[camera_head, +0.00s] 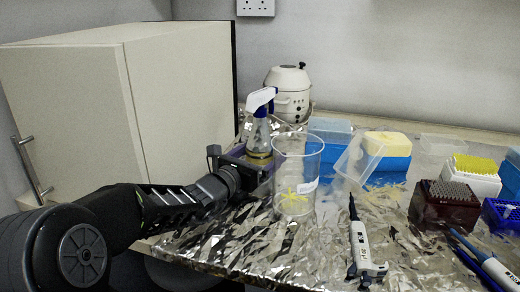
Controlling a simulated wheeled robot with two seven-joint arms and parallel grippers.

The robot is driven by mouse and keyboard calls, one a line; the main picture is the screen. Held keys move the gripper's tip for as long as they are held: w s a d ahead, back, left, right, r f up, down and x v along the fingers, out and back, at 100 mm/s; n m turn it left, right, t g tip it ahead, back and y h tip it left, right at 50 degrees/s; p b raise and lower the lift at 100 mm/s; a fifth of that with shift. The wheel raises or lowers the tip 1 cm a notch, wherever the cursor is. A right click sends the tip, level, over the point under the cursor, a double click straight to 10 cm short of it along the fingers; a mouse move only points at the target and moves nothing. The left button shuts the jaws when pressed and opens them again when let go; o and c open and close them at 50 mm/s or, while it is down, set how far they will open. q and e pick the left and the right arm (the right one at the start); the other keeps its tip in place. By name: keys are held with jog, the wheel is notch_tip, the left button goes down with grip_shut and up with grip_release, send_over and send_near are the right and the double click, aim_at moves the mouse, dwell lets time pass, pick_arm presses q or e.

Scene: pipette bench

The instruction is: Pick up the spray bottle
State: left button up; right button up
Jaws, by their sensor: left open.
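The spray bottle (259,137) stands upright on the foil-covered bench, with a blue and white spray head and a clear body. My left arm comes in from the left, and its gripper (243,158) is open at the bottle's lower part. The fingers seem to lie on either side of the bottle, but I cannot tell whether they touch it. The gripper hides the bottle's base. My right gripper is not in view.
A clear beaker (298,168) with yellow tips inside stands just right of the gripper. A white rounded device (290,88) stands behind the bottle. Pipettes (364,245), blue boxes (388,160) and tip racks (444,205) fill the right. A cream cabinet (110,105) stands left. The front foil is clear.

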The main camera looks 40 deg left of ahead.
pick_arm(q)
jog(key=shift+c, duration=0.6)
grip_shut()
jog(key=shift+r, duration=0.1)
dwell(0.6)
